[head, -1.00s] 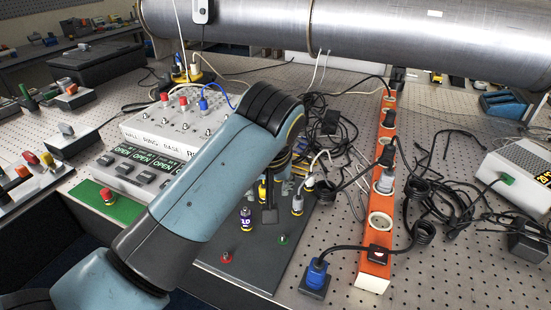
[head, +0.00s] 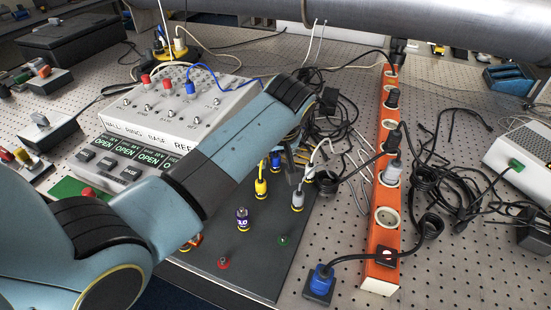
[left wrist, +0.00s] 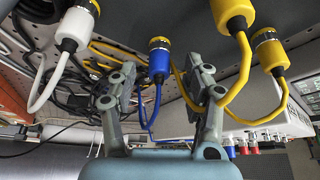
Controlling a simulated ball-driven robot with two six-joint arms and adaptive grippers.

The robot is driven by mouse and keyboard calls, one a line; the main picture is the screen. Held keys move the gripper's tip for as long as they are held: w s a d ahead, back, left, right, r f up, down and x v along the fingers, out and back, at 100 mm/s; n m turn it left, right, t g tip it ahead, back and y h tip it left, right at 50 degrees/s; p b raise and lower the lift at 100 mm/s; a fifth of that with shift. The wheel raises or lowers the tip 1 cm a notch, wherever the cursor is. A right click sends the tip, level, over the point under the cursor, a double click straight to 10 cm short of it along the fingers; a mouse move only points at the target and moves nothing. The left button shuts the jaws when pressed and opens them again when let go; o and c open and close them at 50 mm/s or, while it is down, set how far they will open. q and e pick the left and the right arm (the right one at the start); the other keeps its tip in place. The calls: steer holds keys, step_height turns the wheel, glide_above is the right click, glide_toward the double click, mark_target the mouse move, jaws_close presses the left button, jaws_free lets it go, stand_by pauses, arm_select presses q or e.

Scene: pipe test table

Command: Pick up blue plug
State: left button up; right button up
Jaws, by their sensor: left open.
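A blue plug with a yellow-and-black ringed end (left wrist: 160,62) and a blue cable shows in the left wrist view, standing at the dark panel. In the head view a small blue part of it (head: 275,159) shows beside my gripper. My left gripper (left wrist: 161,84) is open, with one finger on each side of the blue plug. Whether the fingers touch it I cannot tell. In the head view the left gripper (head: 292,170) is partly hidden by my arm. Another blue plug (head: 320,281) stands near the orange power strip. My right gripper is not in view.
Yellow plugs (left wrist: 232,14) and a white plug (left wrist: 76,28) stand close around the gripper. The dark panel (head: 255,262) also holds a purple-and-white plug (head: 242,219). The orange power strip (head: 381,275) and black cables lie to the right. A white box (head: 150,115) stands behind.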

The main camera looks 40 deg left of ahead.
arm_select(q)
steer(key=shift+x, duration=1.05)
steer(key=shift+f, duration=0.35)
steer(key=c, duration=0.4)
jaws_close()
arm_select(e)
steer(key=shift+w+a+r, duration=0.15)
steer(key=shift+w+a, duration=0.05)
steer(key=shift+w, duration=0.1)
arm_select(q)
steer(key=shift+r, duration=0.15)
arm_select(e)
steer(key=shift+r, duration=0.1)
